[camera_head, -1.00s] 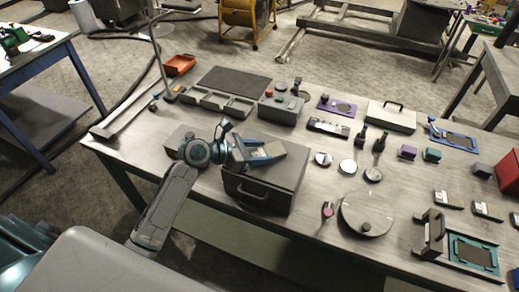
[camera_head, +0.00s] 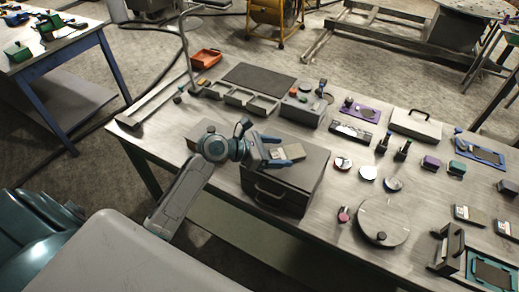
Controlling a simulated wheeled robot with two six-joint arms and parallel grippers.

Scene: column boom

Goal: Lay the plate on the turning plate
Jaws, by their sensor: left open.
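The turning plate (camera_head: 382,222) is a round grey disc with a dark knob at its near edge, lying at the right front of the bench. A small flat piece (camera_head: 288,153), grey-tan with a pale label, is over the top of a dark grey box; it may be the plate, but I cannot tell for sure. My left gripper (camera_head: 284,155) is open over the box, its blue fingers on either side of this piece. I cannot tell whether they touch it. My right gripper is out of view.
The dark grey box (camera_head: 270,194) with a front handle stands left of the turning plate. Small round discs (camera_head: 368,172) and a pink-topped piece (camera_head: 344,214) lie between them. Similar labelled flat pieces (camera_head: 468,215) lie at the right, near an upright holder (camera_head: 449,247).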

